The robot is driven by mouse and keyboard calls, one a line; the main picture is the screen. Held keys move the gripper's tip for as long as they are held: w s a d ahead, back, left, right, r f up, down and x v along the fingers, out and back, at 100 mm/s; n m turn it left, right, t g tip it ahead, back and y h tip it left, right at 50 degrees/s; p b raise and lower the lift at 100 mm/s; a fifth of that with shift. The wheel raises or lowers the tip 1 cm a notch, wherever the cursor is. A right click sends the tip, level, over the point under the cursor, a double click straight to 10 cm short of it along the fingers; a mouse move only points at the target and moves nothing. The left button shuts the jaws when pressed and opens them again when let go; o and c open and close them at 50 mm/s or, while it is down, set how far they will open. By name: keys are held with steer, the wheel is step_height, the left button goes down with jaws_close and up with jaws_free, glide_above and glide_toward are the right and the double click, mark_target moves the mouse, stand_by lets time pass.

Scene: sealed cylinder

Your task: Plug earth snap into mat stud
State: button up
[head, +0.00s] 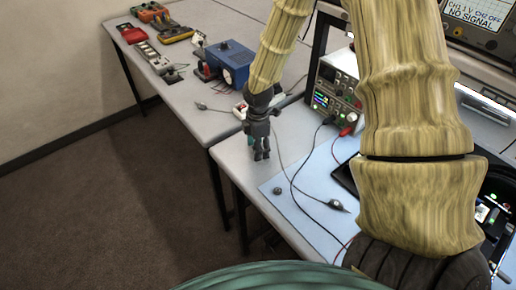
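My gripper (261,156) points down over the bare grey bench top, just beyond the far left edge of the light blue mat (312,212). Its fingers are small and dark here, and I cannot tell whether they are open or shut. A small teal patch shows beside the fingers; I cannot tell what it is. A small round grey piece (277,190) is on the mat near its left edge and looks like the stud. A thin dark cord runs from near my gripper over the mat. I cannot make out the earth snap for certain.
A grey probe-like piece (338,206) lies on the mat with a lead. A power supply (337,88) with black and red leads stands behind the mat, with a dark flat device (346,174) in front. A blue box (230,60) and several meters stand on the far bench.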

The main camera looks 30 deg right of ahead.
steer(key=shift+f, duration=0.2)
steer(key=c, duration=1)
steer(key=shift+c, duration=0.2)
steer(key=shift+r, duration=0.2)
steer(key=shift+r+b, duration=0.55)
steer(key=shift+r, duration=0.4)
steer(key=shift+s+a+r+b, duration=0.25)
steer(key=shift+r+b, duration=0.15)
steer(key=shift+r, duration=0.15)
steer(key=s+a+b, duration=0.1)
steer(key=s+a, duration=0.2)
steer(key=s, duration=0.1)
steer(key=s+a+r+b, duration=0.1)
steer(key=s+a, duration=0.2)
steer(key=s, duration=0.1)
steer(key=s+a+b, duration=0.2)
steer(key=s+a, duration=0.1)
steer(key=s, duration=0.1)
steer(key=shift+s+r, duration=0.25)
steer(key=shift+r, duration=0.1)
